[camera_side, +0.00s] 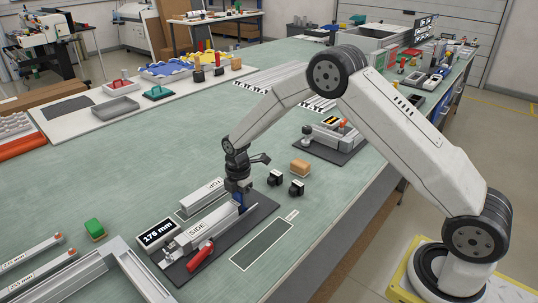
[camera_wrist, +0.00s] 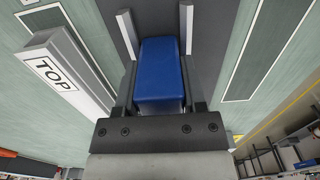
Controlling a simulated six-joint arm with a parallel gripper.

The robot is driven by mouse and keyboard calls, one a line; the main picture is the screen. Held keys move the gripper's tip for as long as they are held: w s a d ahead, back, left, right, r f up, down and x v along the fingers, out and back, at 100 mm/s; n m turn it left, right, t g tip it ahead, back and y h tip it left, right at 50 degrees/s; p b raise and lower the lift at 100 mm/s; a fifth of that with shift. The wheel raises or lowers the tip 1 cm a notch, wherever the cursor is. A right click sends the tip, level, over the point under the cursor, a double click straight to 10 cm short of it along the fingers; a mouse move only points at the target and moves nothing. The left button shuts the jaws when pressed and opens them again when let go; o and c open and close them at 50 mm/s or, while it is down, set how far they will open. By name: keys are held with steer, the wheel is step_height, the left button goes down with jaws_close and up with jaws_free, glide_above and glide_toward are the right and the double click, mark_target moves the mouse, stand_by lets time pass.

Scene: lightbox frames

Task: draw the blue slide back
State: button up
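The blue slide (camera_wrist: 160,75) fills the middle of the wrist view as a blue block with a rounded far end. In the side view only a small blue part (camera_side: 240,198) shows, under my gripper (camera_side: 238,190), at the right end of the grey SIDE fixture (camera_side: 198,229). In the wrist view my gripper (camera_wrist: 160,85) has one dark finger on each side of the blue slide. The fingers are very close to its sides; whether they press on it is not clear. The slide's underside is hidden.
The fixture stands on a dark plate with a red handle (camera_side: 201,257) and a 175 mm display (camera_side: 157,234). A TOP bar (camera_wrist: 65,70) lies alongside. Two black blocks (camera_side: 296,188) and a tan block (camera_side: 300,167) stand nearby. An outlined empty rectangle (camera_side: 263,245) lies in front.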

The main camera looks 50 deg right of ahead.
jaws_close()
steer(key=shift+d, duration=0.1)
steer(key=d, duration=0.7)
steer(key=shift+d, duration=0.2)
steer(key=o, duration=1)
jaws_free()
steer(key=shift+d, duration=0.1)
steer(key=shift+o, duration=0.2)
steer(key=shift+r, duration=0.1)
